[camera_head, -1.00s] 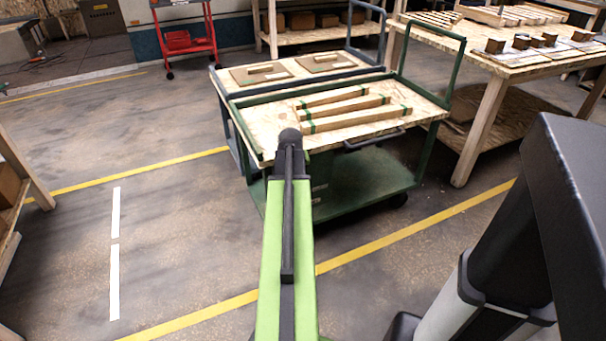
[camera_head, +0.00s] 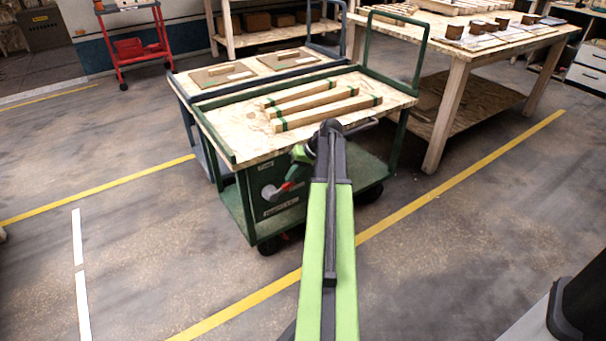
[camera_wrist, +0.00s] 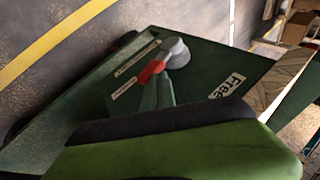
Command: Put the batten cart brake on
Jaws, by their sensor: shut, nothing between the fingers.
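The batten cart (camera_head: 222,142) is green with a wooden top carrying several battens (camera_head: 325,106). Its brake lever has a grey hub (camera_head: 268,192) and red grip (camera_head: 287,186) on the green end panel. The grip points right of the hub in the head view. In the wrist view the hub (camera_wrist: 176,52) and red grip (camera_wrist: 151,71) are close, with a "Free" label (camera_wrist: 228,85) and two smaller labels, illegible here. My gripper (camera_head: 297,165) is shut and empty beside the red grip. Its fingers (camera_wrist: 157,94) partly show; whether they touch the grip I cannot tell.
A second cart (camera_head: 185,85) stands directly behind. A wooden table (camera_head: 480,45) is at the right, and a red trolley (camera_head: 130,50) at the back left. Yellow floor lines (camera_head: 440,190) run past the cart. The floor left and in front is clear.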

